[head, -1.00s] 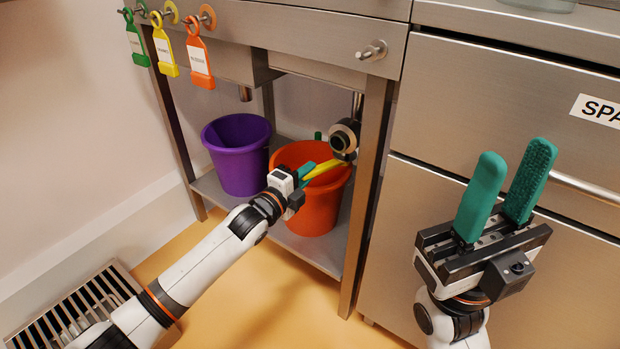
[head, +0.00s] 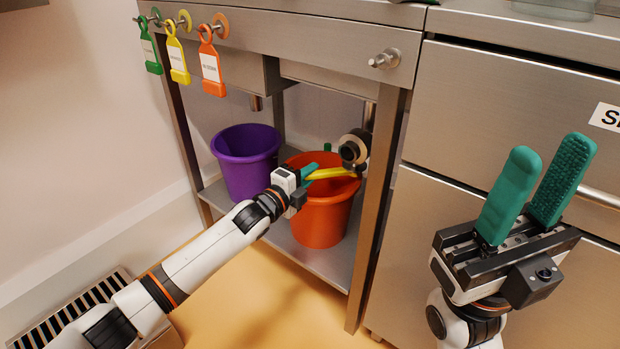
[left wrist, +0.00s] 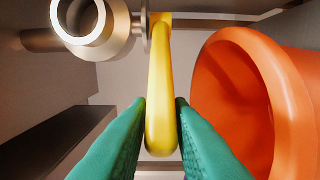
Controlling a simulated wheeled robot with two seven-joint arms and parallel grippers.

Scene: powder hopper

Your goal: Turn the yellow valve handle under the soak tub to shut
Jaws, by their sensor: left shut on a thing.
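The yellow valve handle (head: 332,173) sticks out to the left from the grey valve (head: 354,148) under the soak tub, over the orange bucket, and lies nearly level in the head view. My left gripper (head: 309,174) is shut on the handle's free end. In the left wrist view the handle (left wrist: 160,85) runs between the two green fingers (left wrist: 161,118), with the round valve pipe (left wrist: 92,25) at upper left. My right gripper (head: 532,190) is open and empty, fingers up, in front of the steel drawers.
An orange bucket (head: 318,220) and a purple bucket (head: 245,170) stand on the lower shelf (head: 320,262). The orange bucket's wall is close beside my left fingers. A steel table leg (head: 379,210) stands right of the valve. Green, yellow and orange tags (head: 212,70) hang at the front.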

